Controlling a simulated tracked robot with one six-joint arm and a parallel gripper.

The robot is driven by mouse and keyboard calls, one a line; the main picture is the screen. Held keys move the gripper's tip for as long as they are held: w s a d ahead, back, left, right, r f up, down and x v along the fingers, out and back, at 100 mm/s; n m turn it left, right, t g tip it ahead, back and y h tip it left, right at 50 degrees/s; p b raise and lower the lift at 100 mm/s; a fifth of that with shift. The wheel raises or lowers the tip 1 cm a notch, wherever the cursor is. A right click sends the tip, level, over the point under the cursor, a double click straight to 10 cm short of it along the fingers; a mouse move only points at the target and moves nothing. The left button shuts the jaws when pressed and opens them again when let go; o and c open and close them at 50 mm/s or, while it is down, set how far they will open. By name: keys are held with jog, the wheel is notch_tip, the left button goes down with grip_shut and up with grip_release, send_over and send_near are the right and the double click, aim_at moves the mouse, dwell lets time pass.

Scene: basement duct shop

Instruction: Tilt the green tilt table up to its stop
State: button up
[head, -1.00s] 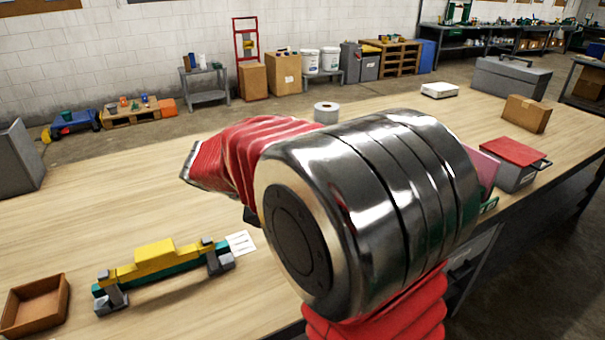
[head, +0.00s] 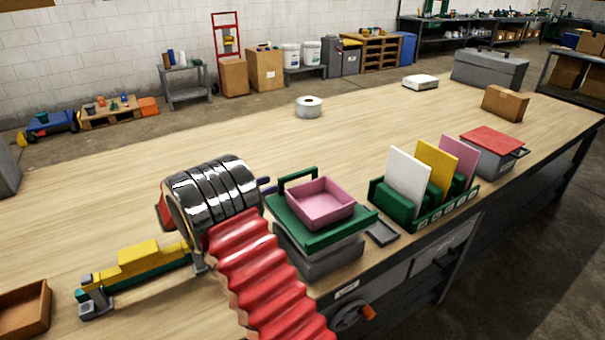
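The green tilt table (head: 345,222) stands near the front edge of the bench, on a grey base (head: 330,262). Its top looks close to level. A pink tray (head: 322,210) sits on it, and a green bar handle (head: 297,177) rises at its back left. My arm, with red bellows and a shiny metal joint, crosses just left of the table and hides part of its left side. My gripper is hidden behind the arm. A small dark blue piece shows between the metal joint and the table; I cannot tell what it belongs to.
A crank with an orange knob (head: 368,312) is on the bench front below the table. A small dark tray (head: 382,233) and a green rack (head: 432,215) with upright panels stand to the right. A yellow-and-green fixture (head: 135,258) lies left. The bench behind is mostly clear.

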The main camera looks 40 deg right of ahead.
jog(key=shift+w+f, duration=0.2)
jog(key=shift+w, duration=0.1)
send_near(317, 168)
jog(key=d, duration=0.5)
jog(key=shift+w+d+f, duration=0.2)
jog(key=shift+d+f, duration=0.1)
jog(key=shift+f, duration=0.1)
jog(key=shift+c, duration=0.5)
grip_shut()
dwell(0.3)
